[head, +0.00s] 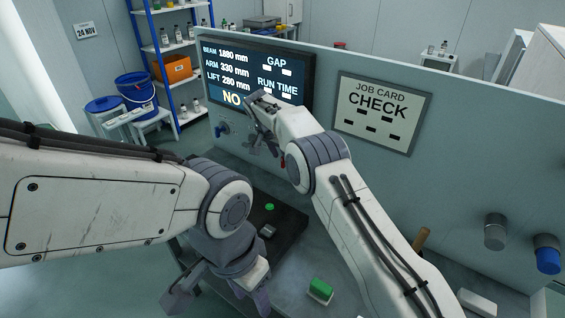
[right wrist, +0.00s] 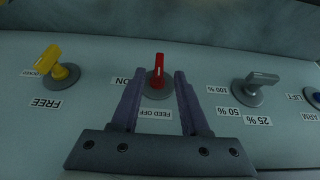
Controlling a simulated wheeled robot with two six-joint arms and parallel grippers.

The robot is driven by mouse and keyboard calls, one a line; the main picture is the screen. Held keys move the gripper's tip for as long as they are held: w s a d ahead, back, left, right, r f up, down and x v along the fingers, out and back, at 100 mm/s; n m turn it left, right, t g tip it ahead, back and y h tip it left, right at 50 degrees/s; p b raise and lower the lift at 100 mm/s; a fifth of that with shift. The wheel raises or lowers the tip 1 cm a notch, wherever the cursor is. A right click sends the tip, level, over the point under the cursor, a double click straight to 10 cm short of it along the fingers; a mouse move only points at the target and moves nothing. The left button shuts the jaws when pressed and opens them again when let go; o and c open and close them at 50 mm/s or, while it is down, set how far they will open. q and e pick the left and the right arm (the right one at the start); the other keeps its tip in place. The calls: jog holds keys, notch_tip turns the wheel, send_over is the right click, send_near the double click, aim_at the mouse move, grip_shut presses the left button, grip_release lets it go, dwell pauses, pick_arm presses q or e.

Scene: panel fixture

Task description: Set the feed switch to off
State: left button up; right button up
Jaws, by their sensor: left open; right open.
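In the right wrist view the feed switch (right wrist: 158,76) is a red knob with a raised handle on the pale panel, its labels reading upside down. An ON label (right wrist: 121,81) is to its left and a FEED OFF label (right wrist: 155,114) below. The handle stands roughly upright in that picture; which mark it is set to is unclear. My right gripper (right wrist: 158,78) is open, one finger on each side of the knob; contact cannot be told. In the head view my right gripper (head: 262,124) is at the panel below the screen. My left gripper (head: 215,297) is open and low, away from the panel.
A yellow knob (right wrist: 58,68) and a grey selector (right wrist: 257,85) flank the switch. A job card (head: 382,112) and screen (head: 255,75) are on the panel. A green-topped block (head: 320,290) lies on the bench, near a dark plate with a green button (head: 269,207).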

jog(key=v, duration=0.6)
jog(key=shift+b, duration=0.3)
jog(key=shift+r, duration=0.1)
